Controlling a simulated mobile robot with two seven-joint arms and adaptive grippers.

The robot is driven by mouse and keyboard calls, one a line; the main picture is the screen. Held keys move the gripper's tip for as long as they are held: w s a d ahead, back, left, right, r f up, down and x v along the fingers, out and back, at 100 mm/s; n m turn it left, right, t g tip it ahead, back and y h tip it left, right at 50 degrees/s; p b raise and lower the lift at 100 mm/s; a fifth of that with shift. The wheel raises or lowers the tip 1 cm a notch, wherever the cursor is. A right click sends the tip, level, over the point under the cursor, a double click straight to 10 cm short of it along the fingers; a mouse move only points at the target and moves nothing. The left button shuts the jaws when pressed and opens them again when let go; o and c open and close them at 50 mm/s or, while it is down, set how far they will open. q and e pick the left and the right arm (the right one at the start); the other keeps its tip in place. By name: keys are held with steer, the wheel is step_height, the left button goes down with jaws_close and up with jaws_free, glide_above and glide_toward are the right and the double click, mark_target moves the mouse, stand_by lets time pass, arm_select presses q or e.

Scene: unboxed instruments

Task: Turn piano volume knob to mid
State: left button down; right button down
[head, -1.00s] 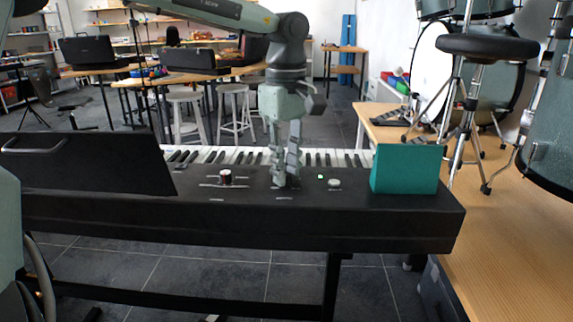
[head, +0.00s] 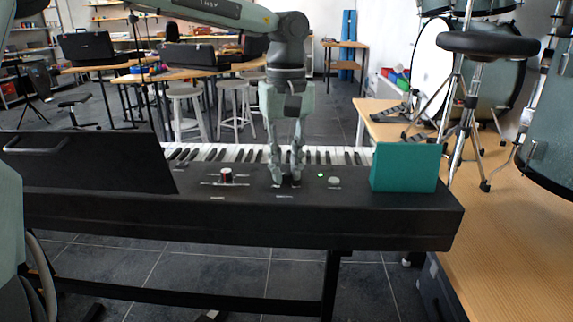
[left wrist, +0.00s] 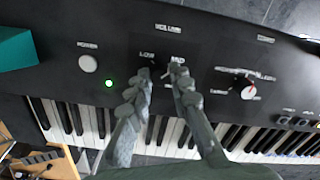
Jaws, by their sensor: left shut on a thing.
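The black digital piano (head: 330,225) stands across the head view, its panel facing up. My left gripper (head: 287,181) comes down from above onto the panel. In the left wrist view its two fingertips (left wrist: 160,76) straddle the spot under the VOLUME label, by the LOW and MID marks. It is shut on the volume knob, which is mostly hidden between the fingers; its pointer cannot be read. Another knob with a red mark (left wrist: 247,92) sits apart to the right. It also shows in the head view (head: 227,175), left of the gripper. My right gripper is not in view.
A white power button (left wrist: 88,64) and a lit green lamp (left wrist: 109,83) are beside the fingers. A teal block (head: 405,168) stands on the piano's right end. A black panel (head: 85,162) stands at its left. Drums (head: 480,75) stand at the right.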

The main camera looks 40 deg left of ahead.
mark_target(286, 173)
arm_select(q)
steer(key=c, duration=1.4)
jaws_free()
steer(key=shift+o, duration=0.2)
steer(key=shift+r, duration=0.1)
step_height(286, 173, up, 12)
